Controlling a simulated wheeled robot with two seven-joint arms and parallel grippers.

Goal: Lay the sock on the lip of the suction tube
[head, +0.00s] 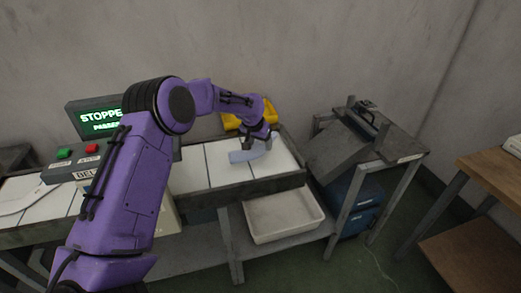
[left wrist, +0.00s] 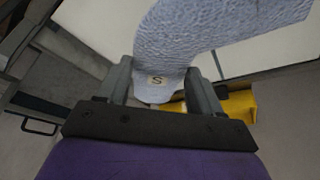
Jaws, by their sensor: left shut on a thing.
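A pale blue-grey sock (head: 242,157) hangs from my left gripper (head: 260,140) just above the right end of the white belt. The gripper is shut on it. In the left wrist view, the sock (left wrist: 205,25) runs up and away from between the two fingers (left wrist: 162,88), and a small tag with an "S" shows on the pinched part. Whether its lower end touches the belt I cannot tell. A grey stand (head: 400,146) with a sloped plate and dark fittings is to the right of the belt; I cannot make out the suction tube's lip there. My right gripper is out of view.
The white belt (head: 188,172) has a dark front rail. A yellow bin (head: 270,107) is behind its right end. A white tray (head: 283,217) sits on the lower shelf. A blue unit (head: 352,203) is under the stand. A wooden table (head: 492,170) is far right.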

